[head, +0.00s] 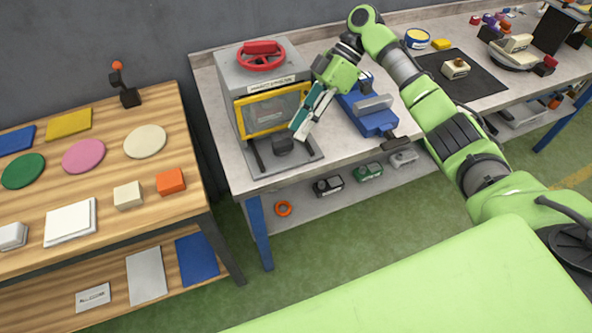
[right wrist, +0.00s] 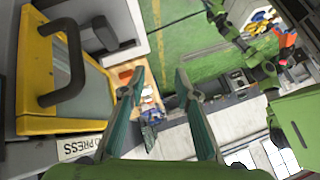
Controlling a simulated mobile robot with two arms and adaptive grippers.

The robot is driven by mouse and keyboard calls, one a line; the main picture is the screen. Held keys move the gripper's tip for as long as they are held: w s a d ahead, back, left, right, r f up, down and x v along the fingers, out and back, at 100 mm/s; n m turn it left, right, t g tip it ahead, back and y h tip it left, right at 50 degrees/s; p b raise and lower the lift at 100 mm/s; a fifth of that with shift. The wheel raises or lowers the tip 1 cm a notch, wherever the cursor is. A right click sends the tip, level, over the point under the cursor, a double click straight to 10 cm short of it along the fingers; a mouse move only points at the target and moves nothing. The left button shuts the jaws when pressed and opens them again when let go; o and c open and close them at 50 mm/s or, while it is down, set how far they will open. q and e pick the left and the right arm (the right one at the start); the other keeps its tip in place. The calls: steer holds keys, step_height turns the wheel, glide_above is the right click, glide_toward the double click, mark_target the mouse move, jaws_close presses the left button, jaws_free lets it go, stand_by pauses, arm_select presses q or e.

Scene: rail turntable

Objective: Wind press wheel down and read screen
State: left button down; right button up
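The press (head: 228,72) is a grey box at the left end of the grey bench. Its red wheel (head: 261,56) lies flat on top. A yellow-framed window guard (head: 272,108) covers its front, and in the right wrist view the guard (right wrist: 28,70) shows a black handle (right wrist: 66,68). A dark block (head: 283,145) stands on the base plate in front. I cannot make out a lit screen. My right gripper (head: 301,126) is beside the guard's right side, below the wheel. In its wrist view the fingers (right wrist: 160,82) are apart with nothing between them. My left gripper is out of view.
A blue vise (head: 370,118) stands close right of the press, near my right arm. A black mat (head: 462,76) lies farther right. A wooden table (head: 107,172) with coloured discs and blocks stands left, across a gap. The lower shelf holds an orange ring (head: 283,209).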

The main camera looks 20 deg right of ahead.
steer(key=s+a+f+h, duration=0.1)
steer(key=s+f, duration=0.1)
steer(key=f, duration=0.3)
steer(key=s+a+f+m+h, duration=0.1)
steer(key=s+a+f, duration=0.1)
steer(key=f, duration=0.3)
steer(key=shift+s+a+f, duration=0.15)
steer(key=shift+s+a, duration=0.1)
steer(key=shift+s, duration=0.3)
